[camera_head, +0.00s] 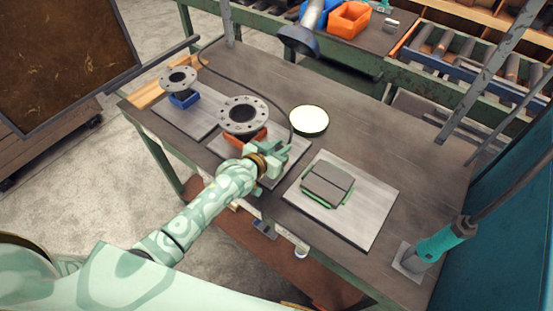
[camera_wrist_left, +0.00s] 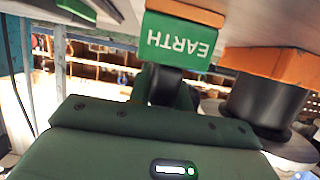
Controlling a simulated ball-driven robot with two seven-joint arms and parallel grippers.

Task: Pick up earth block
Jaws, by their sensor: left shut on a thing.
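The earth block (camera_wrist_left: 178,42) shows in the left wrist view as a green block with an orange-brown edge and the word EARTH, upside down in the picture. My left gripper (camera_head: 272,160) is over the middle metal plate, beside the front flanged pipe (camera_head: 243,101). In the left wrist view its dark fingers meet the green block, and it is shut on it. In the head view the gripper largely hides the block. My right gripper is not in view.
The front pipe stands on an orange support (camera_head: 243,142). Another flanged pipe (camera_head: 178,69) stands on a blue support at the back left. A pale round disc (camera_head: 309,120), a plate with grey blocks (camera_head: 357,218) and a teal-handled tool (camera_head: 447,240) are to the right.

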